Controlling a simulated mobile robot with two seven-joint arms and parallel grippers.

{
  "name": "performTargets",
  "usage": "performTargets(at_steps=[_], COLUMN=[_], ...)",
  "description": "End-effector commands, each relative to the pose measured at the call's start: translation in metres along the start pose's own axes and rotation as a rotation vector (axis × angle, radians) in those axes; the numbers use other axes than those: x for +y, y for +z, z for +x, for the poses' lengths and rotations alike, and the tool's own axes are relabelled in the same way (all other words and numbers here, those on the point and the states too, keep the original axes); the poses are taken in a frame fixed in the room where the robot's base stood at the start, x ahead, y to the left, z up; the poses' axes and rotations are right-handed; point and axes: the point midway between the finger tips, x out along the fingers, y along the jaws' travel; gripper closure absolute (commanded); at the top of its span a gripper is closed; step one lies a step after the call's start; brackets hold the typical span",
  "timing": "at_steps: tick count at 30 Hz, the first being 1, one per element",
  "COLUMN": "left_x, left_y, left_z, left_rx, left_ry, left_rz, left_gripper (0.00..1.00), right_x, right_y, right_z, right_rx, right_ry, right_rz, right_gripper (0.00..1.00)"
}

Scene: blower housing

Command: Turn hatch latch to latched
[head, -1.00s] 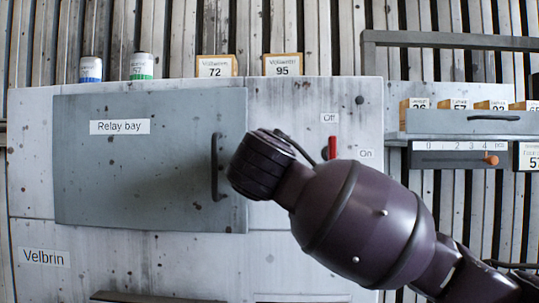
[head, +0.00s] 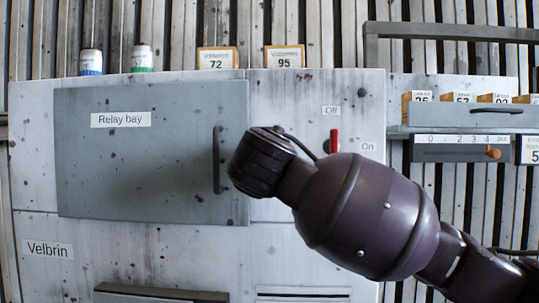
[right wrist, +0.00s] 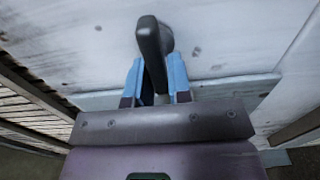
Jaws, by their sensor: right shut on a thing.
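The hatch latch (right wrist: 152,42) is a dark lever with a rounded end, mounted on a pale, worn panel in the right wrist view. My right gripper (right wrist: 157,75) has its blue fingers on both sides of the lever and is shut on it. In the head view my right wrist covers the latch and the fingertips. The grey hatch (head: 130,165), labelled "Relay bay", lies against the housing (head: 315,90), with a dark bar handle (head: 217,160) near its right edge. Whether it is fully flush is unclear. My left gripper is not in view.
A red switch lever (head: 334,140) between "Off" and "On" labels sits close to my right arm. Two cans (head: 91,62) and number cards (head: 284,57) stand on top of the housing. At right are a grey drawer (head: 465,116) and an orange slider knob (head: 493,154).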

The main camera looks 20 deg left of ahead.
Motion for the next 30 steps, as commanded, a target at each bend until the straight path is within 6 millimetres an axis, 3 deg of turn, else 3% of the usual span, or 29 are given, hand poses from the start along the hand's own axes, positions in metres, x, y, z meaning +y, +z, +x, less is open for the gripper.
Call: performTargets(at_steps=[2,3,7,20,26,30], left_x=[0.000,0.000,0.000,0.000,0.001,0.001], left_y=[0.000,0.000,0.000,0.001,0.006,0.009], left_z=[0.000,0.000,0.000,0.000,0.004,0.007], left_rx=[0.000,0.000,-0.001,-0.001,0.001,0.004], left_ry=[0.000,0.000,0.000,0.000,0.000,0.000], left_rz=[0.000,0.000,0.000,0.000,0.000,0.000], left_gripper=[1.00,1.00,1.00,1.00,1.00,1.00], right_x=[0.005,0.006,0.004,0.001,0.000,0.000], right_y=[0.004,0.004,0.004,0.001,0.001,0.001], right_z=[0.002,0.002,0.002,-0.002,-0.023,-0.049], right_rx=[-0.008,-0.008,-0.008,-0.002,0.000,0.001], right_ry=[0.010,0.011,0.008,0.003,0.004,0.005], right_rz=[0.001,0.001,0.001,0.001,0.003,0.002], right_gripper=[1.00,0.76,0.60,0.60,0.60,0.60])
